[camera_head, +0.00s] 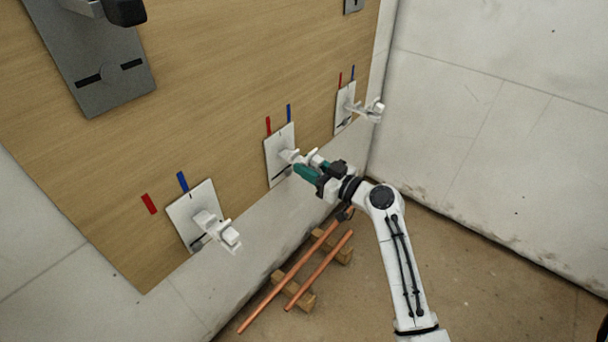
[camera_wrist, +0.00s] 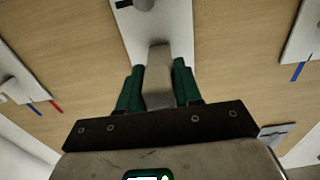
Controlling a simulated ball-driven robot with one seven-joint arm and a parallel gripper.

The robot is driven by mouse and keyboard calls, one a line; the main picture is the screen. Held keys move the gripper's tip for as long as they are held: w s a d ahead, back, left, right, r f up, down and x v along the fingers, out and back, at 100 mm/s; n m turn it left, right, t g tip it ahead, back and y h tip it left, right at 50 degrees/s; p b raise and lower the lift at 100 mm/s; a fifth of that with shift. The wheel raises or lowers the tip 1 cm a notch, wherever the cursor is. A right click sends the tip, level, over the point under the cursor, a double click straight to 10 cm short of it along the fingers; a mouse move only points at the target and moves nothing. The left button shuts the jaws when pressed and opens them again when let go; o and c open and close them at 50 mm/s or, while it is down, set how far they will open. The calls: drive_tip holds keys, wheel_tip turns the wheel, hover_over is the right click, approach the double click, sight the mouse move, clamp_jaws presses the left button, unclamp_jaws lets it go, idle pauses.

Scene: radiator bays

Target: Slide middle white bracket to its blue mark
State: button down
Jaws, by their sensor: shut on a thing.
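The middle white bracket has an upright plate (camera_head: 276,150) on the wooden panel, with an arm sticking out. A red mark (camera_head: 268,126) is above the plate's left part and its blue mark (camera_head: 289,113) is above the right part. My gripper (camera_head: 306,165) is at the bracket's arm. In the wrist view, the green fingers of my gripper (camera_wrist: 157,80) are shut on the pale protruding arm of the middle bracket (camera_wrist: 158,58), one on each side. The plate shows behind it. The middle bracket's marks are not seen in the wrist view.
A left white bracket (camera_head: 193,212) and a right white bracket (camera_head: 345,108) are on the same panel, each with red and blue marks. A grey plate (camera_head: 100,65) is higher up. Copper pipes (camera_head: 295,275) lie on wooden blocks below. A wall closes off the right.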

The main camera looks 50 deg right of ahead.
drive_tip(key=shift+d+b, duration=1.05)
drive_tip(key=shift+d, duration=1.05)
drive_tip(key=c, duration=0.9)
unclamp_jaws()
drive_tip(key=s+p, duration=0.1)
drive_tip(key=s, duration=0.4)
drive_tip(key=s+p, duration=0.1)
drive_tip(key=s, duration=0.4)
drive_tip(key=shift+s+d, duration=0.2)
drive_tip(key=shift+s, duration=0.15)
